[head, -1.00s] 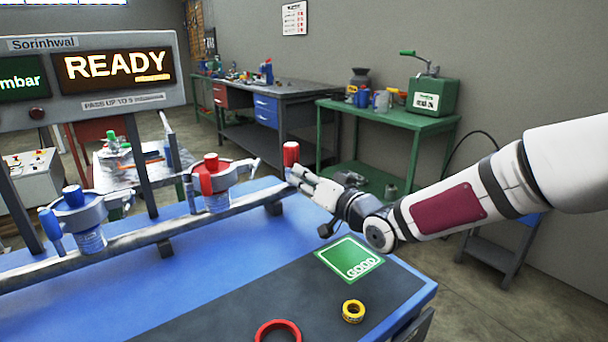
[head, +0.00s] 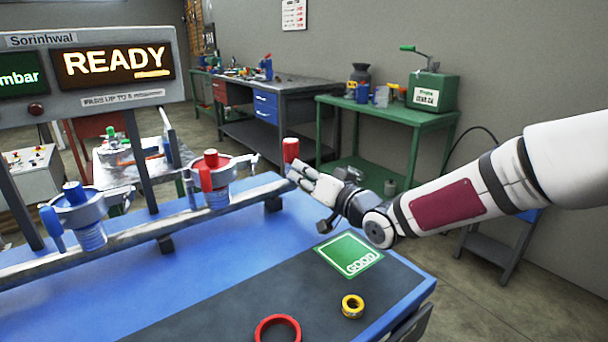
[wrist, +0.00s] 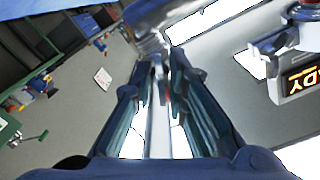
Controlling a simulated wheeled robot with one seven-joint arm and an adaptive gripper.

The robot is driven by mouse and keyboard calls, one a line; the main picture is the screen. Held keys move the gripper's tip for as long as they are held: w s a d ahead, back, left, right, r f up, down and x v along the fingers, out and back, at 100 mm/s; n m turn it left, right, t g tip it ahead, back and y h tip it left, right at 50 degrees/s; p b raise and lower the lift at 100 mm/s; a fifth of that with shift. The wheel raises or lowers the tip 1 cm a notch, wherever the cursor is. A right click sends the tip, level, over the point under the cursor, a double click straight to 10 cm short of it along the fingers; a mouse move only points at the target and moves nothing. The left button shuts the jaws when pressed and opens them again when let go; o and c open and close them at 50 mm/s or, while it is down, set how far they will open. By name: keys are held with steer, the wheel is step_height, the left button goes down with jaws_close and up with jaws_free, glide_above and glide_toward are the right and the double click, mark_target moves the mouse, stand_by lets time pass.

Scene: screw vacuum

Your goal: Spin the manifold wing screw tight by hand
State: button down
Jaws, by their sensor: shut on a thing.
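The manifold (head: 130,237) is a long grey metal rail along the blue bench. A red-topped clamp fitting (head: 212,172) and a blue-topped one (head: 80,210) stand on it. My gripper (head: 293,170) is at the rail's right end, just below and in front of a red cylinder (head: 290,150). In the wrist view its fingers (wrist: 160,72) are closed together at a shiny metal part (wrist: 150,22). The gripped piece is mostly hidden between the fingers, and I cannot make out the screw's wings or whether it is seated.
A green GOOD pad (head: 349,255), a yellow ring (head: 352,307) and a red ring (head: 278,331) lie on the bench's dark front strip. A READY display (head: 115,65) stands above the rail at left. A green table (head: 400,118) is behind.

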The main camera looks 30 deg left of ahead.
stand_by(0.8)
steer(key=c, duration=1.8)
jaws_free()
steer(key=v, duration=1.2)
